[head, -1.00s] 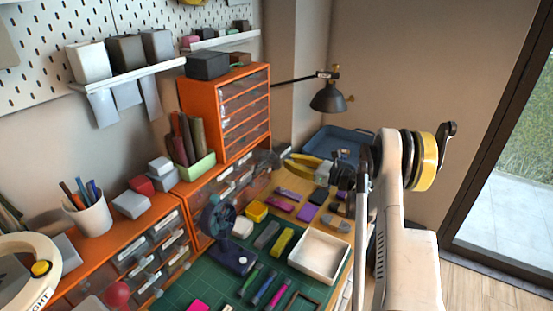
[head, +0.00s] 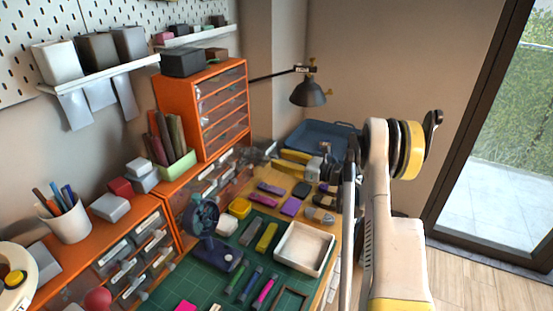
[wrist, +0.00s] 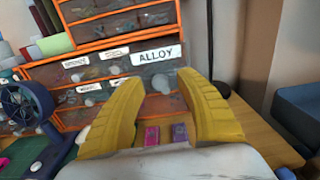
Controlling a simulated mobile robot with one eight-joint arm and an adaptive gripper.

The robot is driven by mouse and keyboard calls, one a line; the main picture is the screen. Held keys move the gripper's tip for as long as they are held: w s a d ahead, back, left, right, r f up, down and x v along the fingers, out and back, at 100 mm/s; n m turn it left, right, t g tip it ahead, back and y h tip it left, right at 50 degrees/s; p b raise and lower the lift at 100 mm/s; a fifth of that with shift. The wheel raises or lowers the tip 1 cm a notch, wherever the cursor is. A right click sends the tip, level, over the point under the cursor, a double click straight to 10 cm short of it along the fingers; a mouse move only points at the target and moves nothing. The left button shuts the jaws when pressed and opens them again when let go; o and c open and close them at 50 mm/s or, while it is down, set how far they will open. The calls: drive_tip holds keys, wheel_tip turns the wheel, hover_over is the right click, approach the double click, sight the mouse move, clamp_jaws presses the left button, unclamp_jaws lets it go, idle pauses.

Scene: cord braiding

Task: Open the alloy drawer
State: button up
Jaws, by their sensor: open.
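The alloy drawer (wrist: 182,72) has a clear front and a large white "ALLOY" label, at the upper middle of the wrist view. Its round pale knob (wrist: 161,84) shows between my fingertips in that view. I cannot tell whether its front is flush with the cabinet. My gripper (wrist: 158,79) has two thick yellow fingers, spread apart on either side of the knob, with nothing gripped. Whether they touch the drawer front is unclear. In the head view my gripper (head: 277,160) is at the right end of the orange drawer unit, partly hidden by my arm.
A blue fan (head: 203,222) stands on the green mat (head: 190,278), left of my gripper. A white tray (head: 327,260) and several small coloured blocks lie on the table. A blue bin (head: 318,136) and a black lamp (head: 308,93) stand behind.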

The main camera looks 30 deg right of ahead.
drive_tip(key=v, duration=1)
drive_tip(key=shift+s, duration=0.15)
drive_tip(key=shift+d, duration=0.1)
